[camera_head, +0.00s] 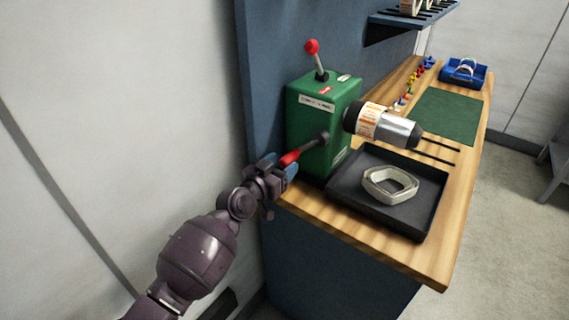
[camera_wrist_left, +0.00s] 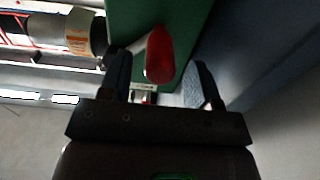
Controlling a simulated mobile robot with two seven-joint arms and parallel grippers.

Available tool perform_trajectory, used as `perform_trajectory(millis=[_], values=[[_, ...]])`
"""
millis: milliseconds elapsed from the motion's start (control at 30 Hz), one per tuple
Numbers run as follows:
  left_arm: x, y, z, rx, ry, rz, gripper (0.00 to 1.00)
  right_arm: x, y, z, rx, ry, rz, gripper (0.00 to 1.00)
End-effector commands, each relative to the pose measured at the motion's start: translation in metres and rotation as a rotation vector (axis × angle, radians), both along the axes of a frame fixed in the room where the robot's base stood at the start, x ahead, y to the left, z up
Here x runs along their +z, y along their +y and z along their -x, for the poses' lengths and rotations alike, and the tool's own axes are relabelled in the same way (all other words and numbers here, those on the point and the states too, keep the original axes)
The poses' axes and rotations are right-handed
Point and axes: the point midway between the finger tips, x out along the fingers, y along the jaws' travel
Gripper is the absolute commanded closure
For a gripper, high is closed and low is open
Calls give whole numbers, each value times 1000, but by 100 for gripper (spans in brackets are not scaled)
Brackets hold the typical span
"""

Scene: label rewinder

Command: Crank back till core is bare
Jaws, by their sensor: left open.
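The green label rewinder (camera_head: 322,112) stands on the wooden bench, with a red-knobbed lever (camera_head: 312,47) on top. Its crank handle has a red grip (camera_head: 289,158), low on the near side. The core (camera_head: 399,131), a metal roll with a white and orange label strip (camera_head: 370,120) around its left part, sticks out to the right. My left gripper (camera_head: 281,168) is at the red grip. In the left wrist view the red grip (camera_wrist_left: 159,55) lies between its two open fingers, with gaps visible at both sides. The label strip also shows there (camera_wrist_left: 78,33). My right gripper is not seen.
A black tray (camera_head: 337,197) holding a pale ring-shaped piece (camera_head: 390,185) is below the core. A green mat (camera_head: 450,115), a blue bin (camera_head: 463,75) and several small coloured pieces (camera_head: 411,85) are farther back. A blue panel (camera_head: 262,60) rises behind the rewinder.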

Motion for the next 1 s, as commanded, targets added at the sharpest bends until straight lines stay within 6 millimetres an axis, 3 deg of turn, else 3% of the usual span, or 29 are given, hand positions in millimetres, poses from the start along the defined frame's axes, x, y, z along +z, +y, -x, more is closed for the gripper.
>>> perform_trajectory(millis=[200,500,867,1000], values=[[0,-8,-11,0,1,1,43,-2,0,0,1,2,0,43],[0,-9,-12,0,0,0,45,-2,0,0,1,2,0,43],[0,-8,-11,0,0,0,100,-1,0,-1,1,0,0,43],[0,-8,-11,0,-1,-1,100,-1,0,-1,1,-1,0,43]])
